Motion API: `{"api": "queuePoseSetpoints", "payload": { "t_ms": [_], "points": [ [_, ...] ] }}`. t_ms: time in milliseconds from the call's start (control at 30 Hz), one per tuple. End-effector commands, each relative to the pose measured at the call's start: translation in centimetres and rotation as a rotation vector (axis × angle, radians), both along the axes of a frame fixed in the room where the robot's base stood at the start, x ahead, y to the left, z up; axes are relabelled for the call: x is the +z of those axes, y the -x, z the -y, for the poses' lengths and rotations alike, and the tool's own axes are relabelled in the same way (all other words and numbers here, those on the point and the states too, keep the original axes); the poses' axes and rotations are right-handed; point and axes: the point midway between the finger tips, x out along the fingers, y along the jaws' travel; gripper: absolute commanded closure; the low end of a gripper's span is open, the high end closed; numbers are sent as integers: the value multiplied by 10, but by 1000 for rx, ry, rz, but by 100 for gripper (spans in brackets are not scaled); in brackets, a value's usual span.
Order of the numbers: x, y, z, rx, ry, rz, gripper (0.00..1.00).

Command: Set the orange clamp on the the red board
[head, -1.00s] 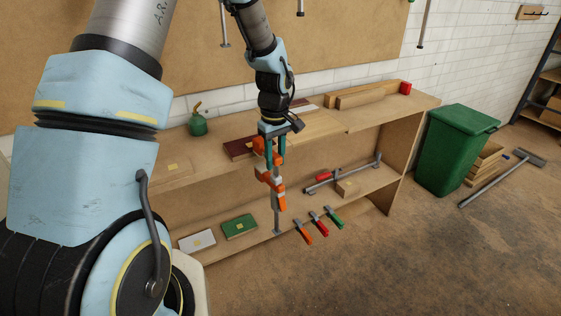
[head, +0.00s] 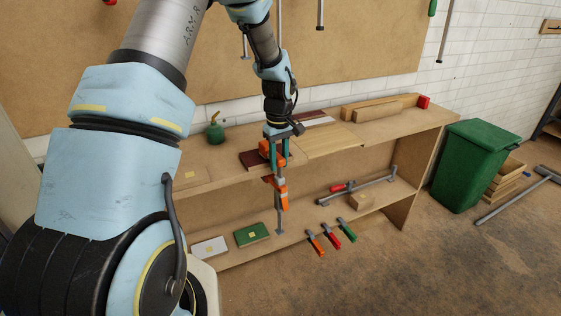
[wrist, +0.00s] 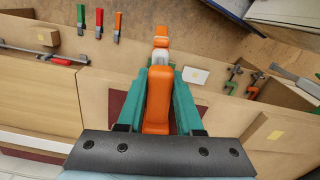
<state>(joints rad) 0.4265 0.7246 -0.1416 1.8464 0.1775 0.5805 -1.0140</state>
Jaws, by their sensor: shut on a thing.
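My gripper (head: 279,160) is shut on the orange clamp (head: 281,190) and holds it upright, its metal bar hanging down in front of the bench. In the wrist view the clamp's orange handle (wrist: 158,105) lies between the teal fingers of my gripper (wrist: 160,82). The dark red board (head: 252,160) lies on the bench top, just left of and behind the gripper, partly hidden by it. A strip of the board (wrist: 118,103) shows beside the left finger in the wrist view. I cannot tell whether the clamp touches the board.
Small orange (head: 315,243), red (head: 331,238) and green (head: 346,230) clamps sit along the lower shelf's edge. A green bin (head: 468,165) stands right.

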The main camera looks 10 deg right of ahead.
Motion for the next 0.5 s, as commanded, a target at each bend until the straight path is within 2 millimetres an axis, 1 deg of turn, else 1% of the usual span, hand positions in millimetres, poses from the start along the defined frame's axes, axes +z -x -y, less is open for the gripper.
{"api": "queuePoseSetpoints", "payload": {
  "t_ms": [200, 233, 500],
  "points": [
    [1, -1, 0, 0, 1, 3, 100],
    [1, 0, 0, 0, 1, 3, 63],
    [0, 0, 0, -1, 1, 1, 33]
  ]
}}
